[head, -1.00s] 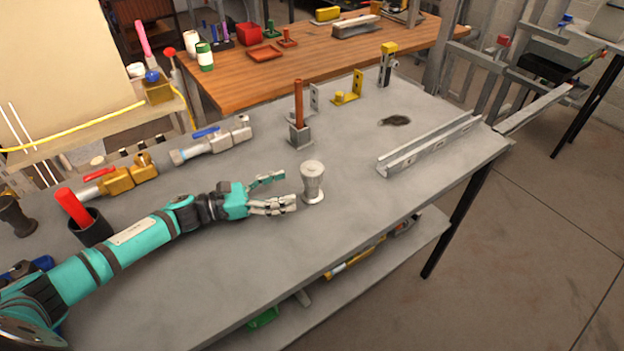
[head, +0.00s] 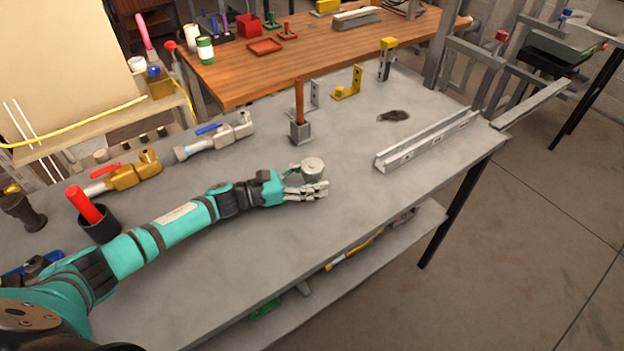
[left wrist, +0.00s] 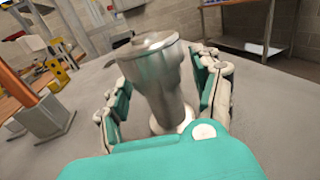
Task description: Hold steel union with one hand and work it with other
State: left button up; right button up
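The steel union (head: 313,168) is a grey metal piece standing upright on the grey workbench. My left gripper (head: 309,180) reaches it from the left, with fingers in front of it and behind it. In the head view the fingers hide its lower part. In the left wrist view the union (left wrist: 155,80) stands between the spread fingers (left wrist: 160,98). A gap shows on its left side; the right finger is close to it, and I cannot tell whether it touches. My right gripper is not in view.
The workbench (head: 230,255) is clear in front of the union. A grey block with an orange rod (head: 300,128) stands behind it. A metal channel (head: 425,142) lies to the right. Valves (head: 215,137) and a black cup with a red-handled tool (head: 99,225) are at left.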

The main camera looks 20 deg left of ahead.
aim_at(313, 164)
pick_arm(q)
grip_shut()
dwell(0.3)
jog(key=shift+r, duration=0.5)
notch_tip(313, 164, up, 2)
jog(key=shift+r+b, duration=0.15)
jog(key=shift+b, duration=0.4)
jog(key=s+d+r+b, duration=0.1)
jog(key=s+d, duration=0.1)
jog(key=s, duration=0.5)
jog(key=s+d+b, duration=0.2)
jog(key=s, duration=0.6)
jog(key=shift+s+d+r, duration=0.15)
jog(key=shift+d+r, duration=0.15)
jog(key=shift+r, duration=0.1)
jog(key=c, duration=0.5)
grip_release()
grip_shut()
